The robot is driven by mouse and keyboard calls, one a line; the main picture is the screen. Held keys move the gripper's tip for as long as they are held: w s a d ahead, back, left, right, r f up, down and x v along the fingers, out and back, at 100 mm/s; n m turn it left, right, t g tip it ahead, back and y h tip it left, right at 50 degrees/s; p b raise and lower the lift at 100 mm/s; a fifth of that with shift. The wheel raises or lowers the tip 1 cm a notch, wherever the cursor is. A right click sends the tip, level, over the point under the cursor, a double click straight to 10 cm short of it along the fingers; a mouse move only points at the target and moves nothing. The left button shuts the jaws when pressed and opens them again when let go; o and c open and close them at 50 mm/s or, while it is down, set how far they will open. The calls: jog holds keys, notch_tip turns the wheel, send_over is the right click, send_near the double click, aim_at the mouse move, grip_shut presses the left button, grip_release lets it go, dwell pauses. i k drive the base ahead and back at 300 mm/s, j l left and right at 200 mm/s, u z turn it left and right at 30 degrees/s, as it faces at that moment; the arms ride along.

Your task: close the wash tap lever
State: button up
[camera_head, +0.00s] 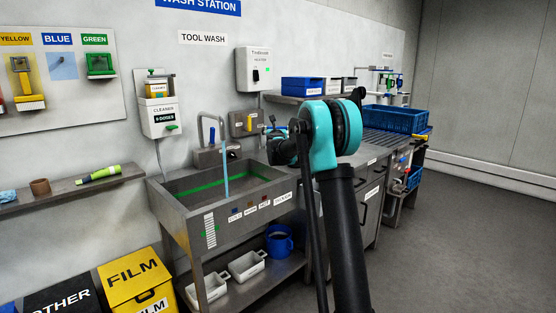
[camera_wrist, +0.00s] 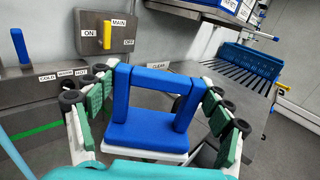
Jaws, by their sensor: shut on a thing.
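The wash tap (camera_head: 208,132) stands at the back of the sink (camera_head: 166,190), and a pale blue stream runs from its spout into the basin. Its upright lever (camera_head: 212,134) is on the box behind the sink. My gripper (camera_wrist: 160,78) is shut on a blue handle-shaped thing (camera_wrist: 150,132) with a pale base, and is apart from both levers. In the head view my arm hides most of my gripper.
The MAIN valve (camera_wrist: 107,35), with a yellow lever between ON and OFF labels, is beside the tap. A blue crate (camera_head: 395,118) stands on the rack at right. A heater box (camera_head: 252,70) hangs above. Open floor lies at right.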

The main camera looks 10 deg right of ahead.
aim_at(211, 144)
jog(key=i+l, duration=0.1)
jog(key=i, duration=0.35)
jog(key=i+l, duration=0.1)
jog(key=i, duration=0.3)
